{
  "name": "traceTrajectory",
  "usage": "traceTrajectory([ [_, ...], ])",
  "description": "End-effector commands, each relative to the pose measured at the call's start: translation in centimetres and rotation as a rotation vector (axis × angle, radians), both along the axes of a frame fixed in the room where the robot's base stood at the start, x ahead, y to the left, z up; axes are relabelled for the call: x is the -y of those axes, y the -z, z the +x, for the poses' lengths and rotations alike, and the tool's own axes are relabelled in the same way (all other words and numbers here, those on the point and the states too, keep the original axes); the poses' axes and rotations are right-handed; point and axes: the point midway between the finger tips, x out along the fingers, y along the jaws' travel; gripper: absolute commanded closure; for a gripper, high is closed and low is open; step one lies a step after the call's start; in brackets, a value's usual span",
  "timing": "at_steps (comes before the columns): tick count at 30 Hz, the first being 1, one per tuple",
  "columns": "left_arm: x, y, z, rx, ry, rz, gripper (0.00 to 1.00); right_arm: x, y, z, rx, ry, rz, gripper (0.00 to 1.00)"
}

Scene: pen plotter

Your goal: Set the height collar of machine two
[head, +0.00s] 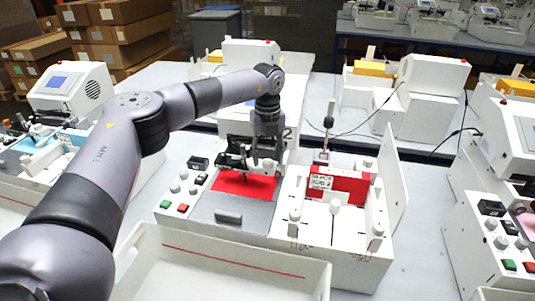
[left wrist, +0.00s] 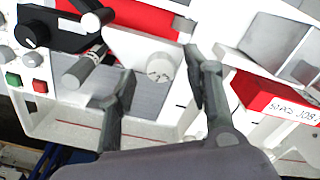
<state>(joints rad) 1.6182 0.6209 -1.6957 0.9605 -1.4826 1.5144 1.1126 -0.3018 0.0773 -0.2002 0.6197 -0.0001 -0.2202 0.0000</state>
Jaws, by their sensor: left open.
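Machine two (head: 287,133) stands mid-table, with a red sheet (head: 240,184) on its bed; the red sheet also shows in the left wrist view (left wrist: 150,14). My left gripper (head: 262,163) is over the machine's carriage, pointing down. In the left wrist view its open fingers (left wrist: 160,66) are on either side of a white round knob (left wrist: 160,67), with gaps visible on both sides. A grey cylinder with a marked band (left wrist: 84,66) lies to the left of the fingers. I cannot tell for sure which part is the height collar. My right gripper is not in view.
A control panel with green and red buttons (head: 183,208) is at machine two's front left. A tray with a red box (head: 340,184) and upright posts stands to the right. A white bin (head: 215,262) is in front. Other machines stand on both sides.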

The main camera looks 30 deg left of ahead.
Motion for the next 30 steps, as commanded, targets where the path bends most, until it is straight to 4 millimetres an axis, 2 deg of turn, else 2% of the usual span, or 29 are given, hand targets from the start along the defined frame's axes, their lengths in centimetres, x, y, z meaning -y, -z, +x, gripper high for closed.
traceTrajectory([
  [6,0.00,1.11,-0.02,0.000,0.000,0.000,0.54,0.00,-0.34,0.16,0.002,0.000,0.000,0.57],
  [13,0.00,1.14,0.01,0.001,0.001,0.001,0.55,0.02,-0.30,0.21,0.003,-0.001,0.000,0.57],
  [30,0.00,1.08,0.01,0.001,0.001,0.001,0.93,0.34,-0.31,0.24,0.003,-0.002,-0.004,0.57],
])
